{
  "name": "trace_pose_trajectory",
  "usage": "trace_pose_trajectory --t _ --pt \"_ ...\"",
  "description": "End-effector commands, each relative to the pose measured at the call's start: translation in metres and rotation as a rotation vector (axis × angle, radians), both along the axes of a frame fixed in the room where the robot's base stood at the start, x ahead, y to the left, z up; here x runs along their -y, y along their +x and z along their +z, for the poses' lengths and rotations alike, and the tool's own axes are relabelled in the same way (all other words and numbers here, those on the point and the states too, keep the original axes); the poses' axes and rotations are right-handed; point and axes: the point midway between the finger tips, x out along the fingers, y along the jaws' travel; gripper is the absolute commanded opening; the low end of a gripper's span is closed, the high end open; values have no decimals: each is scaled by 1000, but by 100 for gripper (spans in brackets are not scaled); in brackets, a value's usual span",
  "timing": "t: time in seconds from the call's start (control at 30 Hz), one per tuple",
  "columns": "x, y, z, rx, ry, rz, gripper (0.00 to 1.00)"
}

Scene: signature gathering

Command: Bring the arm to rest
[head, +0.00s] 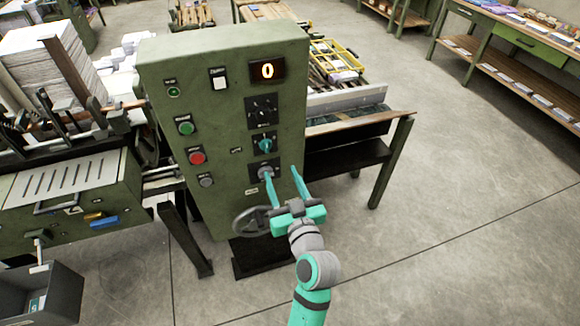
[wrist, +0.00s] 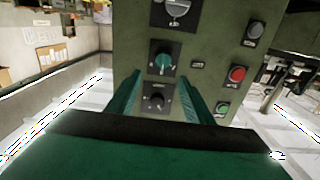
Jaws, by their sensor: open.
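My arm reaches up from the bottom of the head view, with my gripper (head: 282,175) in front of the lower part of a green control cabinet (head: 215,75). The two teal fingers are spread apart with nothing between them. In the wrist view my gripper (wrist: 162,85) is also open, its fingers on either side of a dark dial (wrist: 157,101) and below a teal knob (wrist: 163,61) on the panel. I cannot tell whether the fingertips touch the panel.
A dark handwheel (head: 252,221) sits low on the cabinet, close to my gripper. The cabinet display (head: 267,71) reads 0. A green button (head: 186,128) and a red button (head: 197,158) are on its left. A workbench (head: 510,60) stands at upper right. The floor (head: 460,220) at right is clear.

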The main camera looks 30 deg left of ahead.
Motion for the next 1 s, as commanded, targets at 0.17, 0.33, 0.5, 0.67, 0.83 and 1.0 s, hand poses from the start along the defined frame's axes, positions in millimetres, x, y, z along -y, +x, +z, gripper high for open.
trace_pose_trajectory --t 0.17,0.33,0.5,0.67,0.83,1.0 --pt "0 0 0 0 0 0 47" --pt "8 -3 -12 -24 8 -31 47" --pt "44 -14 -52 -97 30 -161 47" --pt "91 -36 -93 -163 48 -315 47" --pt "139 -69 -128 -210 49 -465 47" --pt "182 -111 -153 -239 37 -595 47"
